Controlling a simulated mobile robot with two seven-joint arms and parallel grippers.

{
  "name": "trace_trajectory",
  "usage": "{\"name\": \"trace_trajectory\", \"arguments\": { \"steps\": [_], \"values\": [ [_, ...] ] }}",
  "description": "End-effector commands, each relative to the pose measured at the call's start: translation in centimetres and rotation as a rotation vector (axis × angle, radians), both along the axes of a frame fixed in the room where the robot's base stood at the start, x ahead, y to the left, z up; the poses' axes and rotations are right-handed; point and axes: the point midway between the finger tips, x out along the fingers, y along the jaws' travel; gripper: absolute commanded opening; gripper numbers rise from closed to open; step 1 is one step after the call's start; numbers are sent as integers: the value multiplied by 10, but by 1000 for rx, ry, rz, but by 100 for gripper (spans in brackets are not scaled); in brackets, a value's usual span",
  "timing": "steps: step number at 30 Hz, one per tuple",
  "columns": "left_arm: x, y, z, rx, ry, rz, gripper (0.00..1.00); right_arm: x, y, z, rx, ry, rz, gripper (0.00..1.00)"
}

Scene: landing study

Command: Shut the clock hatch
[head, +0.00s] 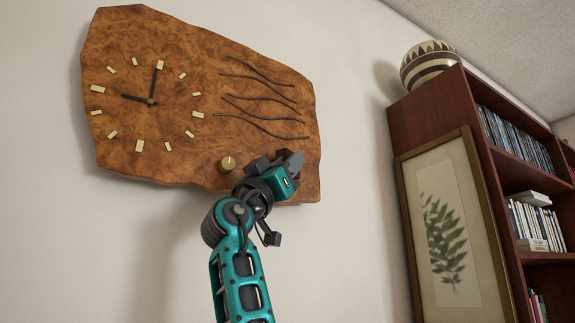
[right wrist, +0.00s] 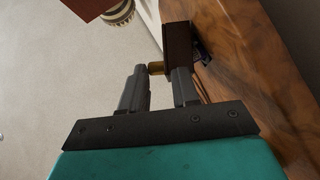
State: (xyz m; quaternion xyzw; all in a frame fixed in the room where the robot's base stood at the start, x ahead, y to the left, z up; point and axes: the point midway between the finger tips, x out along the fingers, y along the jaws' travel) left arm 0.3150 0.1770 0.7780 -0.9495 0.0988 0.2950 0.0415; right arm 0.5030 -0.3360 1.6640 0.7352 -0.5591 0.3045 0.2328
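The clock (head: 190,130) is a burl wood slab on the wall, with hands and pale hour marks at its left. In the right wrist view, the hatch (right wrist: 179,45) is a small dark brown panel standing out from the clock face (right wrist: 235,50), so it is open. A small brass knob (right wrist: 155,68) sticks out from its side. My right gripper (head: 289,162) is at the clock's lower right and hides most of the hatch in the head view. In the right wrist view its fingers (right wrist: 158,80) are apart, with the knob between their tips; contact is unclear. My left gripper is out of view.
A larger brass knob (head: 228,164) sits on the clock face left of my right gripper. A wooden bookcase (head: 435,105) with a patterned bowl (head: 428,65) on top and a framed fern picture (head: 450,230) stand at the right. Bare wall (head: 120,250) lies below the clock.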

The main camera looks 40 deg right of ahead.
Motion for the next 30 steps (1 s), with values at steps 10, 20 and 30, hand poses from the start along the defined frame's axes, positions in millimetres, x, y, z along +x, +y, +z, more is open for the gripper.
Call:
{"name": "trace_trajectory", "arguments": {
  "steps": [10,20,30],
  "values": [
    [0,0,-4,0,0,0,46,-1,6,-8,0,0,1,30],
    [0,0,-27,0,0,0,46,-13,51,-57,-1,0,4,30],
    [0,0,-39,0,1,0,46,-23,85,-89,0,0,1,30]
  ]
}}
